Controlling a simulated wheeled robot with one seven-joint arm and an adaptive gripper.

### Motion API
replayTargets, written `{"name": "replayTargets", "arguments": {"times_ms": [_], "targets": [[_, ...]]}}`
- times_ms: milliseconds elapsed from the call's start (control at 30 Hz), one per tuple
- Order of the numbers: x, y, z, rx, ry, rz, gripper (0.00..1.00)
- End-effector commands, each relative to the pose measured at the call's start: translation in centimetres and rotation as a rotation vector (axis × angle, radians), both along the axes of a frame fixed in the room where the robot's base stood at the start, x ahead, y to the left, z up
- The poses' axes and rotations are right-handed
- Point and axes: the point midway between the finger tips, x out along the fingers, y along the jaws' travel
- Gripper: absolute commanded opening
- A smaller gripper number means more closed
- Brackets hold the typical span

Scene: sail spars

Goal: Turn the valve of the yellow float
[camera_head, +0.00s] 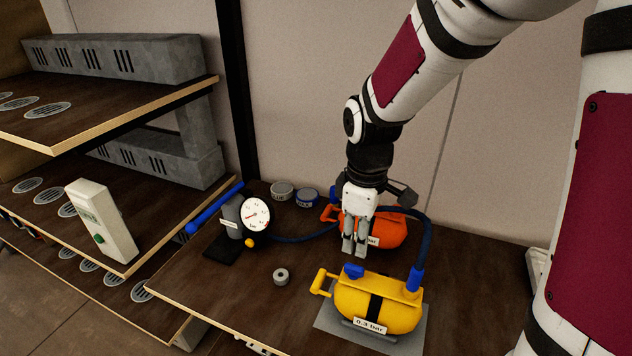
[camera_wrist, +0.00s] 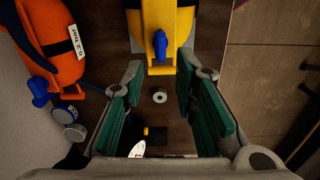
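The yellow float (camera_head: 385,313), labelled 0.3 bar, lies on a grey mat (camera_head: 330,319) on the dark wooden table. Its small blue valve (camera_head: 353,271) sits on top near the handle end. A blue hose (camera_head: 425,235) runs to a blue connector at the float's right end. My gripper (camera_head: 354,252) points down just above and behind the valve. In the wrist view the valve (camera_wrist: 160,44) is ahead of the gap between my green-padded fingers (camera_wrist: 159,72), which are open and empty. The float (camera_wrist: 172,18) is cut off at the top there.
An orange float (camera_head: 390,228) lies behind my gripper; its label reads 0.2 bar in the wrist view. Shelves (camera_head: 90,215) border the table's left side.

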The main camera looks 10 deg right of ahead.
Motion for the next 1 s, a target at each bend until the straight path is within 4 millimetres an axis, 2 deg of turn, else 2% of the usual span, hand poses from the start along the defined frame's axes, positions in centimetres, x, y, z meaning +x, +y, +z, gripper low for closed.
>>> {"name": "replayTargets", "arguments": {"times_ms": [267, 700, 1000], "targets": [[0.4, 0.1, -1.9, 0.001, 0.019, 0.044, 0.27], [0.4, 0.0, -7.3, 0.001, 0.021, 0.042, 0.27], [0.3, 0.0, -8.8, 0.002, 0.019, 0.041, 0.27]]}}
